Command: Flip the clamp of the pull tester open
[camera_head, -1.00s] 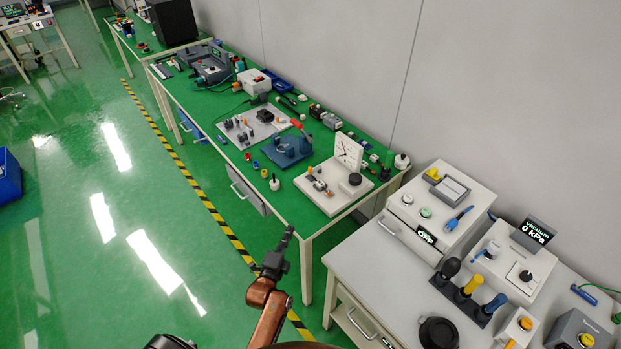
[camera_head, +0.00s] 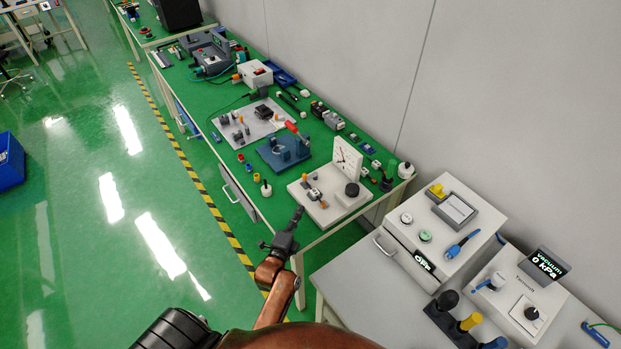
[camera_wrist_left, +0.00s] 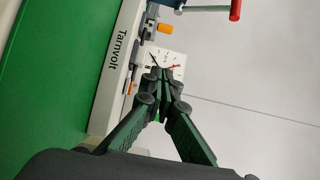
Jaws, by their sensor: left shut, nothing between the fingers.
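The pull tester is a white base (camera_head: 330,210) with a square dial gauge (camera_head: 347,160) and a dark round knob (camera_head: 352,189), at the near end of the green table. A small grey clamp assembly (camera_head: 313,193) with orange parts sits on its left side; its exact position is too small to tell. My left gripper (camera_head: 298,213) is shut and empty, by the tester's front-left edge in the head view. In the left wrist view its fingertips (camera_wrist_left: 162,75) overlap the dial (camera_wrist_left: 168,60), beside the base labelled Tarnvolt (camera_wrist_left: 113,60). My right gripper is out of view.
A blue fixture (camera_head: 275,158) with a red handle stands just beyond the tester. A grey bench with white instruments (camera_head: 440,235) stands at right. Green floor is open at left.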

